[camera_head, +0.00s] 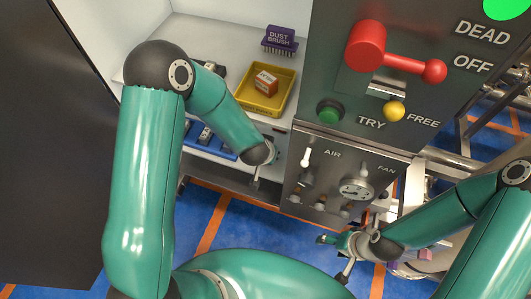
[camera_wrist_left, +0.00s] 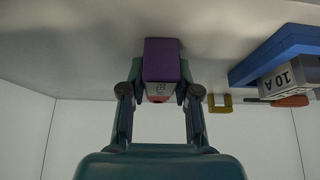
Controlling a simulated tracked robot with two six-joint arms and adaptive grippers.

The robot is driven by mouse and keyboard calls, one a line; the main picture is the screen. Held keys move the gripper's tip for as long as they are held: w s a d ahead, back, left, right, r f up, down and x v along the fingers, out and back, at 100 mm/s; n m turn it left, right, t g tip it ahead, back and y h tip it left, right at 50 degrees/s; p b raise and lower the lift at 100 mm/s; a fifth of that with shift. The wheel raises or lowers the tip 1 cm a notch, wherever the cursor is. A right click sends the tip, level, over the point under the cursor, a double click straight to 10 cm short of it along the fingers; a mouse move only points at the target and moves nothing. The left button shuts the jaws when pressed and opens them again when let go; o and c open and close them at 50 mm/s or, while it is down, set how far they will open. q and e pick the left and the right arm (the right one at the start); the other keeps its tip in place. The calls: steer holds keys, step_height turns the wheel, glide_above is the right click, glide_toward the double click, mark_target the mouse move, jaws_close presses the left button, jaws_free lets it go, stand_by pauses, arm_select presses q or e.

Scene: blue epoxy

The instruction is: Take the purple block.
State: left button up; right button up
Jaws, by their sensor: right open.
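The purple block (camera_wrist_left: 163,58) shows in the left wrist view, with a pale marked face and an orange-red patch towards me. The two fingers of my left gripper (camera_wrist_left: 162,88) lie close along both its sides, and it looks shut on it. In the head view the left arm reaches down to the cabinet's lower shelf; its fingers are small there (camera_head: 262,170), and the block cannot be made out. My right gripper (camera_head: 333,258) is open and empty, below the control panel and away from the cabinet.
A blue tray (camera_wrist_left: 280,50) with a grey 10 A block (camera_wrist_left: 287,79) is beside my left gripper. A panel (camera_head: 345,175) with levers stands at right.

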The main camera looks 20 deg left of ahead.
arm_select(q)
jaws_close()
steer(key=shift+r, duration=0.15)
